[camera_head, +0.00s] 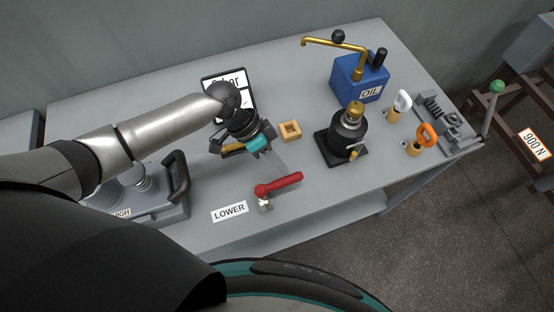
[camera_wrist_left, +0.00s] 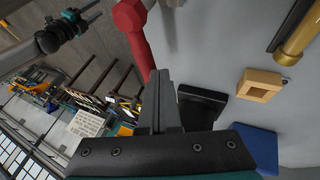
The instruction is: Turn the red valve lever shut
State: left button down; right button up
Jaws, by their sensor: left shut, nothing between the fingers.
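The red valve lever (camera_head: 284,184) sits near the table's front edge, on a small metal fitting (camera_head: 265,206) by the "LOWER" label. Its handle points right and slightly away from me. My left gripper (camera_head: 278,163) is shut and empty, its fingers just behind the handle in the head view. In the left wrist view the lever (camera_wrist_left: 138,35) runs down beside the closed fingertips (camera_wrist_left: 158,73); whether they touch cannot be told. My right gripper (camera_wrist_left: 75,22) shows small at that view's top left, away from the lever; its jaw state is unclear.
A black bottle jack (camera_head: 348,138), a blue oil can (camera_head: 358,80) and a wooden square frame (camera_head: 290,131) stand behind and right of the lever. A grey device with a black handle (camera_head: 177,178) stands left. The "LOWER" label (camera_head: 230,211) lies flat.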

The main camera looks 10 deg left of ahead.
dwell(0.6)
pick_arm(q)
jog(key=v, duration=1.5)
